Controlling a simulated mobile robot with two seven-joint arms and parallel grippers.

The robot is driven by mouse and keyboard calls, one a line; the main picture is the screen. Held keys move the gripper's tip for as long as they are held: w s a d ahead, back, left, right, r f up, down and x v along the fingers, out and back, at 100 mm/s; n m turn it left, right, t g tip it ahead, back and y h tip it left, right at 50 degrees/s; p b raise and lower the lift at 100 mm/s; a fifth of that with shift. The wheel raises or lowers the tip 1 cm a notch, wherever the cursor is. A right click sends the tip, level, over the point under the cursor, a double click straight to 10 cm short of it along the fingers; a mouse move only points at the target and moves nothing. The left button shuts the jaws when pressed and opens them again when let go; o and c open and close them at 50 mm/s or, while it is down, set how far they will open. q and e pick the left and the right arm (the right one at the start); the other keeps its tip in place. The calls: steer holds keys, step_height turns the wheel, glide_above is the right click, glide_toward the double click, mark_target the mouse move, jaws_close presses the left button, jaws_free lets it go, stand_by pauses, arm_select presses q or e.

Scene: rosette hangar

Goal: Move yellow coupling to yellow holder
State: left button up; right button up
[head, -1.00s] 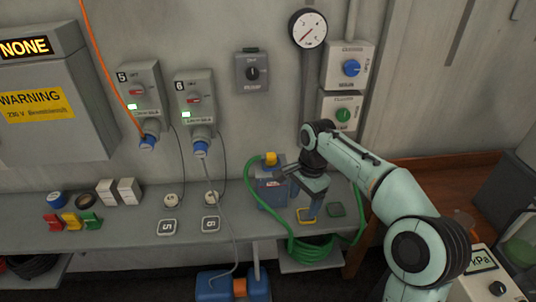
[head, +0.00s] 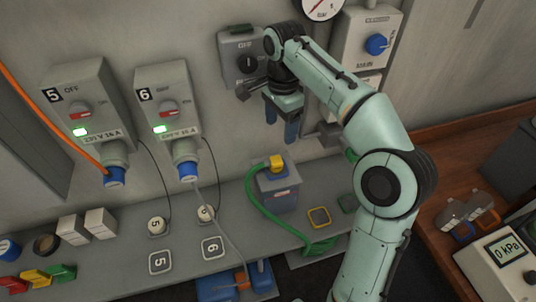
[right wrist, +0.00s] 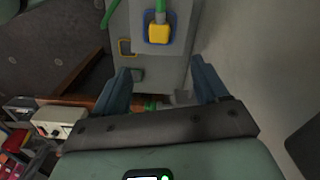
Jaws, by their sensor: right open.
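The yellow coupling (head: 276,163), on the end of a green hose, sits on top of a grey-blue box (head: 281,196) on the bench. The yellow holder (head: 318,217) is a square yellow outline on the bench top, to the right of the box. My right gripper (head: 281,122) is open and empty, pointing down, raised above the coupling in the head view. In the right wrist view the coupling (right wrist: 159,34) shows beyond the open fingers (right wrist: 162,88), roughly between them and apart from them. The holder (right wrist: 126,47) shows to its left. My left gripper is not in view.
The green hose (head: 256,203) loops over the bench's front edge. A green square (head: 347,203) lies right of the holder. Sockets 5 (head: 82,110) and 6 (head: 168,105) and a dark switch box (head: 241,62) are on the wall. A kPa meter (head: 497,258) stands at right.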

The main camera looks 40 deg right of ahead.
steer(key=b, duration=0.2)
glide_above(278, 159)
steer(key=f, duration=0.7)
steer(key=shift+s+d+f, duration=0.2)
steer(key=shift+s+f, duration=0.05)
steer(key=shift+s, duration=0.05)
steer(key=shift+f, duration=0.25)
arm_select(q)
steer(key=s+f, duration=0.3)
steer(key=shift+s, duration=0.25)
arm_select(e)
steer(key=shift+w+f, duration=0.1)
steer(key=shift+w, duration=0.2)
steer(key=f+b, duration=0.1)
steer(key=f, duration=0.4)
steer(key=shift+a+f, duration=0.1)
steer(key=shift+a, duration=0.1)
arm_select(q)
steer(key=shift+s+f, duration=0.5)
arm_select(e)
steer(key=shift+w, duration=0.1)
steer(key=shift+c, duration=0.3)
steer(key=c, duration=0.9)
